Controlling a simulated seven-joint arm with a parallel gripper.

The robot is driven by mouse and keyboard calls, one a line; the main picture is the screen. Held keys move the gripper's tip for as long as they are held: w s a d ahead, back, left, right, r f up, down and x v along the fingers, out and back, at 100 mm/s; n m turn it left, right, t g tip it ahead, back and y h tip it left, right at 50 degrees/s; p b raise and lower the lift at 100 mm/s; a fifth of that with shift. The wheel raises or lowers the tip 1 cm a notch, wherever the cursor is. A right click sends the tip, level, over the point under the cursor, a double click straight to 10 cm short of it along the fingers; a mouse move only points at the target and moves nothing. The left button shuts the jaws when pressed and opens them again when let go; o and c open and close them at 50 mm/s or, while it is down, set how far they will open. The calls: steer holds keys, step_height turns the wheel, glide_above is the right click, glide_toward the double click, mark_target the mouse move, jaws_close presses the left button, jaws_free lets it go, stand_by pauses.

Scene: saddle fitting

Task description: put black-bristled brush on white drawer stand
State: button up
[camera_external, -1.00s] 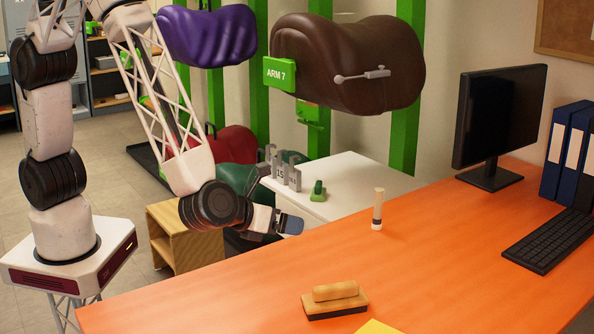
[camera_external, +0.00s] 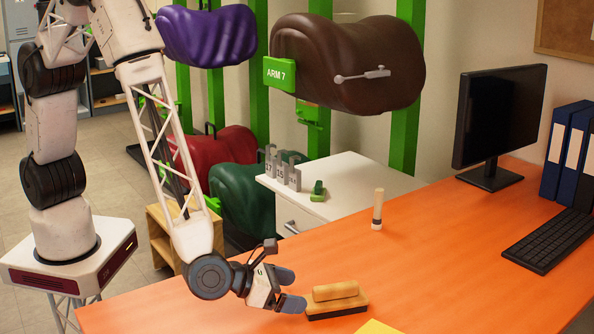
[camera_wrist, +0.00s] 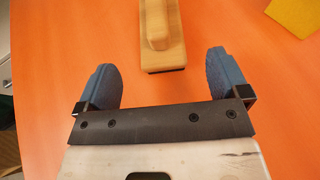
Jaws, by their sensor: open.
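The black-bristled brush (camera_external: 337,300) lies bristles down on the orange desk, its wooden handle on top. The wrist view shows the brush (camera_wrist: 161,35) ahead of my fingers, its near end centred between them. My gripper (camera_external: 290,289) is open and empty, low over the desk just left of the brush. Its two blue fingertips also show in the wrist view (camera_wrist: 160,78), with bare desk between them. The white drawer stand (camera_external: 352,178) stands behind the desk's far edge. It has a small green object (camera_external: 317,191) and grey numbered pieces (camera_external: 283,170) on top.
A pale cylinder (camera_external: 377,209) stands upright on the desk near the drawer stand. A yellow sheet (camera_external: 378,327) lies in front of the brush. A monitor (camera_external: 500,115) and keyboard (camera_external: 550,241) are at the right. The white stand's right part is bare.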

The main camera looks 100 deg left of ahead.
mark_target(335, 286)
steer(key=shift+x, duration=1.25)
steer(key=shift+x, duration=2.6)
steer(key=shift+a, duration=0.1)
steer(key=c, duration=1.2)
steer(key=shift+o, duration=0.2)
steer(key=shift+r, duration=0.15)
steer(key=shift+r, duration=1.6)
steer(key=s+a, duration=0.1)
steer(key=s, duration=0.4)
steer(key=s+a+r, duration=0.1)
steer(key=s, duration=0.4)
steer(key=s+a, duration=0.2)
steer(key=s, duration=0.3)
steer(key=shift+s+r, duration=0.25)
